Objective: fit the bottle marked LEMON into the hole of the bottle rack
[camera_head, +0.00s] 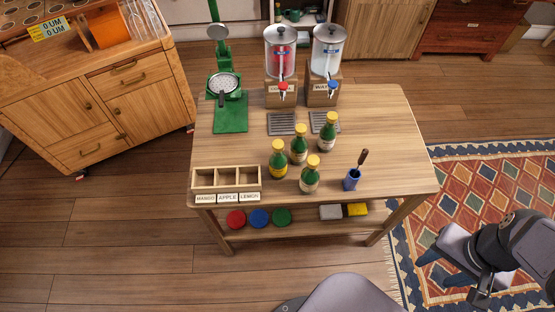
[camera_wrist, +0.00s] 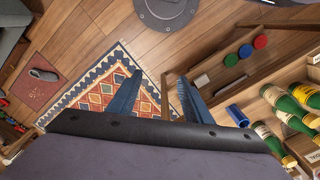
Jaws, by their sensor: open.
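Several green bottles with yellow caps stand upright on the wooden table: a left one (camera_head: 278,161), a front one (camera_head: 310,177), a middle one (camera_head: 299,146) and a back right one (camera_head: 328,133). Their labels are too small to read, so I cannot tell which is LEMON. The wooden bottle rack (camera_head: 227,178) is at the table's front left, with three empty compartments labelled MANGO, APPLE and LEMON; LEMON is rightmost. My gripper (camera_head: 440,268) is open and empty, right of the table above the rug. In the wrist view my gripper (camera_wrist: 157,95) is left of the bottles (camera_wrist: 290,108).
A blue holder (camera_head: 351,180) with a brush-like tool stands right of the bottles. Two drink dispensers (camera_head: 281,55) (camera_head: 328,55) and a green press (camera_head: 229,110) stand at the back. Coloured discs (camera_head: 259,218) lie on the lower shelf. The table's right end is clear.

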